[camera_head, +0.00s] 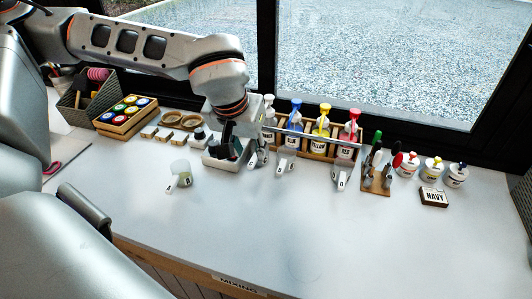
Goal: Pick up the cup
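A small pale, translucent cup (180,168) stands on the white table left of the middle, with a small white piece at its lower left. My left arm reaches in from the upper left. My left gripper (232,138) hangs down right of and behind the cup, apart from it. It is over a small light tray (228,166) with dark items. Its fingertips blend with these dark items, so I cannot tell whether it is open or shut. My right gripper is not in view.
Pump bottles, including a yellow one (321,132), stand in a rack at the back. A wooden paint box (125,113) and a grey basket (80,98) are at left. Several small pots and a NAVY label (434,197) are at right. The front table is clear.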

